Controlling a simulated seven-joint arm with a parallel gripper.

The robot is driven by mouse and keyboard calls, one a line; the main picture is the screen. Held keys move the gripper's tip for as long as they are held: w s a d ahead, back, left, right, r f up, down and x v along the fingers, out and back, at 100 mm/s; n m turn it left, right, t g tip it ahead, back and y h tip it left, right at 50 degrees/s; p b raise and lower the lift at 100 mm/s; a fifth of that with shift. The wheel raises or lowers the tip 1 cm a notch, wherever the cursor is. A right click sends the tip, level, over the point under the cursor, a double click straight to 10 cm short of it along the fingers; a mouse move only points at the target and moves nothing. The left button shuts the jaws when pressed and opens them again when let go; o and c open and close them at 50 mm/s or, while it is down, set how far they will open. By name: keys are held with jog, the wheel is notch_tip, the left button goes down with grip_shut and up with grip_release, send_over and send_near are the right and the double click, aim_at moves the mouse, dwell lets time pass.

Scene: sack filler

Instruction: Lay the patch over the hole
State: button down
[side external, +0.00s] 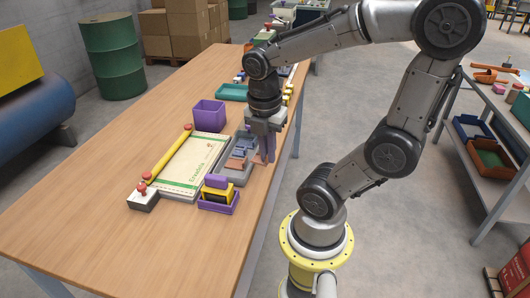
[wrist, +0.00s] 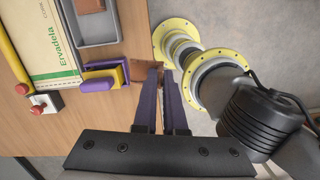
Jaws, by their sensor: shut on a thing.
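A cream sack (side external: 185,165) with green bands and the word "Ervadela" lies flat on the table; part of it shows in the wrist view (wrist: 50,45). A small dark mark sits near its far end in the side view, too small to tell whether it is the hole. My gripper (wrist: 160,72) is shut on a brown patch (wrist: 147,77), which shows at the fingertips over the table's edge. In the side view my gripper (side external: 265,158) is right of the sack, beside the grey tray (side external: 250,170). The tray also shows in the wrist view (wrist: 99,40), with a reddish-brown piece (wrist: 90,5) inside.
A yellow bar (side external: 168,155) with red knobs runs along the sack's left side. A purple bin (side external: 208,115) stands beyond the sack. A purple tray (side external: 232,206) with a yellow-and-black thing stands at its near right. The table's near left (side external: 80,220) is clear.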

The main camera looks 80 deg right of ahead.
jog(key=w+d+r+m, duration=0.3)
jog(key=w+r+m, duration=0.1)
jog(key=w+m, duration=0.25)
jog(key=m+g+y, duration=0.1)
jog(key=m, duration=0.8)
send_over(207, 148)
notch_tip(207, 148, down, 9)
jog(key=shift+w+a+f, duration=0.1)
jog(key=shift+f, duration=1.35)
jog(key=shift+w+f, duration=0.1)
jog(key=shift+f, duration=1.3)
jog(key=shift+f, duration=0.45)
jog(key=c, duration=0.9)
grip_release()
